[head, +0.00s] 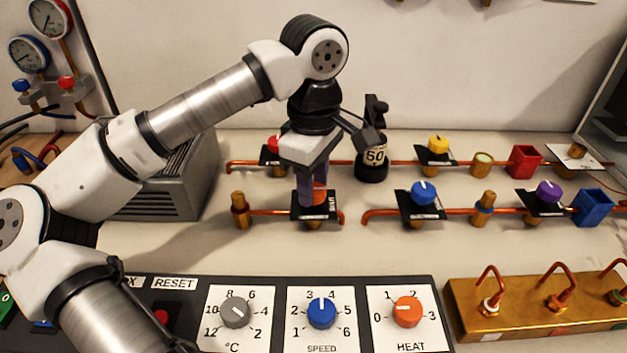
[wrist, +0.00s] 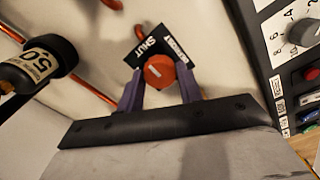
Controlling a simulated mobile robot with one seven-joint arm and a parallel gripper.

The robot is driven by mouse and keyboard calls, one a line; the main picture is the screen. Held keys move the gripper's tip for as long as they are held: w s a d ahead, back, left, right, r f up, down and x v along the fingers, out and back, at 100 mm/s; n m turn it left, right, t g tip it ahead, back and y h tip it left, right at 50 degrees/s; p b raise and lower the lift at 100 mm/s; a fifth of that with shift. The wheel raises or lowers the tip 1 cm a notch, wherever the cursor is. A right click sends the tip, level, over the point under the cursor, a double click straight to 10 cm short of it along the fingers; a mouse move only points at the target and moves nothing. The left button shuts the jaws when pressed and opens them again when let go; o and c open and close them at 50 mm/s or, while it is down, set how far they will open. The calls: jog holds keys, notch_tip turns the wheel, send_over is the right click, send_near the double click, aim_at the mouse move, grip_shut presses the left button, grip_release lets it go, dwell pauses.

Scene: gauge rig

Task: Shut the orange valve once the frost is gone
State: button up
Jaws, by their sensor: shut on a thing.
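The orange valve (head: 320,188) is a round knob on a black plate on a short copper pipe, mostly hidden by my gripper in the head view. My gripper (head: 313,195) points down over it with its fingers shut around the knob. In the wrist view, the orange valve (wrist: 159,72) sits between the two purple-grey fingertips of my gripper (wrist: 160,88). The plate reads SHUT on one side; the other word is hard to read. A pale mark shows on the knob, but its exact pointing is unclear. I cannot make out frost on the pipes.
A black canister (head: 372,165) with a number label stands just behind my gripper. Red, yellow (head: 438,145), blue (head: 423,193) and purple (head: 549,191) valves sit on nearby pipes. A dial panel (head: 265,285) and a brass block (head: 530,325) lie in front. Bare bench shows between pipes and panel.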

dwell(0.3)
jog(key=o, duration=1)
notch_tip(320, 180, up, 14)
jog(key=shift+p, duration=0.45)
jog(key=shift+f, duration=0.1)
